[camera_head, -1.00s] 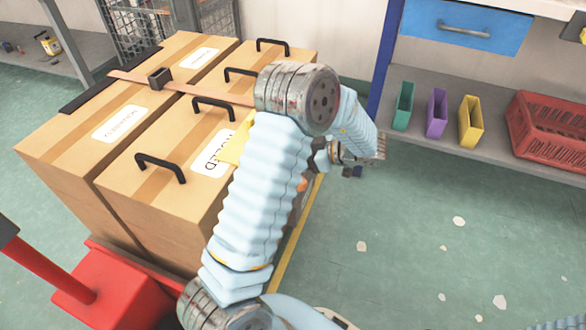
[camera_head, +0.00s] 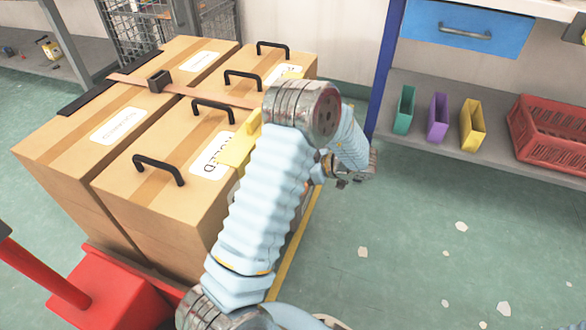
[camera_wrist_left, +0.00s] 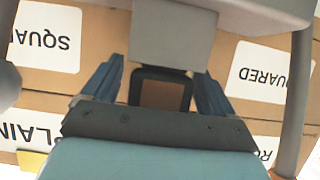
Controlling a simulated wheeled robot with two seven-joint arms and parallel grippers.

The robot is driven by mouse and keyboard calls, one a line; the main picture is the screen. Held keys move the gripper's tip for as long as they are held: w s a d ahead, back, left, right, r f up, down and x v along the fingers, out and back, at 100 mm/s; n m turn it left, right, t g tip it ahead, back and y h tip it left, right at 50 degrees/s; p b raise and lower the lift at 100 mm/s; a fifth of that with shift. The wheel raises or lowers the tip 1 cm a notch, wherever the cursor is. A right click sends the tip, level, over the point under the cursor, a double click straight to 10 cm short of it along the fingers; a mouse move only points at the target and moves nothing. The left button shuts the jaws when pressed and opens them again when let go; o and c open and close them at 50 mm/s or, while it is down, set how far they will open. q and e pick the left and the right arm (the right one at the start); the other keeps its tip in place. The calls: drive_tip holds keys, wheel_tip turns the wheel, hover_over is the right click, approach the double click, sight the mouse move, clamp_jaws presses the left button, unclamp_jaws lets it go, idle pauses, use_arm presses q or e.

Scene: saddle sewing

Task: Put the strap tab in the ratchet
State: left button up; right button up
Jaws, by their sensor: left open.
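A brown strap (camera_head: 205,93) runs across the tops of the cartons. A small dark block, seemingly the ratchet (camera_head: 159,81), sits on it. I cannot identify the strap tab with certainty. My left arm crosses the head view and bends down at the cartons' right side, with its gripper (camera_head: 345,180) small and partly hidden there. In the left wrist view, the two blue fingers of the left gripper (camera_wrist_left: 159,72) are apart. A dark square frame (camera_wrist_left: 160,90) shows between them; I cannot tell whether they touch it. My right gripper is out of view.
The cartons (camera_head: 70,150) have black handles (camera_head: 160,168) standing up on top. A red base (camera_head: 115,290) is at the lower left. A shelf (camera_head: 430,150) at right holds three coloured bins and a red crate (camera_head: 550,135). The green floor (camera_head: 420,240) at right is open.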

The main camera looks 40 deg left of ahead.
use_arm(q)
drive_tip(key=p+v, duration=0.3)
drive_tip(key=v, duration=0.9)
drive_tip(key=w+a+f+m+t+h, duration=0.1)
drive_tip(key=w+f+m+t+h, duration=0.3)
drive_tip(key=f+m+t, duration=0.55)
drive_tip(key=s+d+f+m+h, duration=0.55)
drive_tip(key=d+f, duration=0.35)
drive_tip(key=f, duration=0.2)
drive_tip(key=s+d+f+m+g+h, duration=0.1)
drive_tip(key=s+d+m+g+h, duration=0.1)
drive_tip(key=s, duration=0.7)
drive_tip(key=s+d+f+m+g+h, duration=0.1)
drive_tip(key=s+d+m+g+h, duration=0.1)
drive_tip(key=s+d+h, duration=0.2)
drive_tip(key=s+d, duration=0.3)
drive_tip(key=s, duration=0.2)
drive_tip(key=shift+d+f+m+g+h, duration=0.2)
drive_tip(key=shift+f+m+g+h, duration=0.05)
drive_tip(key=shift+m+g+h, duration=0.1)
drive_tip(key=shift+w, duration=0.1)
